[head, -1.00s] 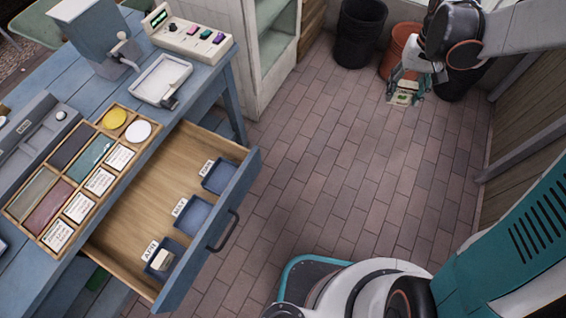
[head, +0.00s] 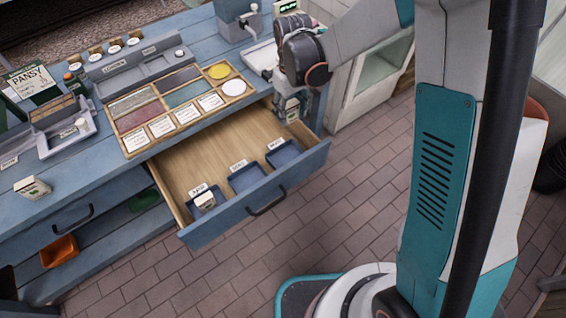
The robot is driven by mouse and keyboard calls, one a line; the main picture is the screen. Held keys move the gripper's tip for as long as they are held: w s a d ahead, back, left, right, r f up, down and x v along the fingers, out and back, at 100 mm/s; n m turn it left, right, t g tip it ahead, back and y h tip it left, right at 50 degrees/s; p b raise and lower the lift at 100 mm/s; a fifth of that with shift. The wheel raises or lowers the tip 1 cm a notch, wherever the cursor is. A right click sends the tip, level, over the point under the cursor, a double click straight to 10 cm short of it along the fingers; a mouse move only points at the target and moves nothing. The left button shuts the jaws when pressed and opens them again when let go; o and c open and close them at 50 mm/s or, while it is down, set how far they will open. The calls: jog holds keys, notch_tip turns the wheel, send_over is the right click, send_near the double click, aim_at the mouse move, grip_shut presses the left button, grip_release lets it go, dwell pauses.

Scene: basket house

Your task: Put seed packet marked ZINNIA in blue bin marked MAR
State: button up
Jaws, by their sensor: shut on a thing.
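My gripper (head: 290,104) is over the far right corner of the open drawer (head: 262,205), shut on a small pale packet (head: 292,114). The packet's marking is too small to read, and the arm and fingers hide part of it. Inside the drawer are three blue bins with small white labels. The middle bin (head: 247,179), whose label appears to read MAR, looks empty. It lies to the lower left of my gripper. The right bin (head: 284,154) also looks empty. The left bin (head: 207,203), seemingly marked APRIL, holds a small pale packet (head: 205,201).
The blue bench (head: 75,160) carries a wooden sorting tray (head: 176,105), a scale, and a PANSY packet (head: 33,82). A small white box (head: 33,188) sits at its front left. An orange bin (head: 58,251) is on the lower shelf. The brick floor before the drawer is clear.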

jog(key=shift+a+f+b, duration=0.15)
jog(key=shift+f+b, duration=1.1)
jog(key=shift+f, duration=2.2)
jog(key=shift+a+f+b, duration=0.2)
jog(key=shift+f+b, duration=1)
jog(key=shift+f, duration=2.2)
jog(key=shift+a+f+b, duration=0.15)
jog(key=shift+f+b, duration=1.1)
jog(key=shift+f, duration=2.2)
jog(key=shift+f, duration=0.15)
jog(key=o, duration=1)
jog(key=shift+c, duration=0.2)
notch_tip(320, 180, up, 12)
jog(key=p, duration=0.4)
jog(key=shift+r, duration=0.25)
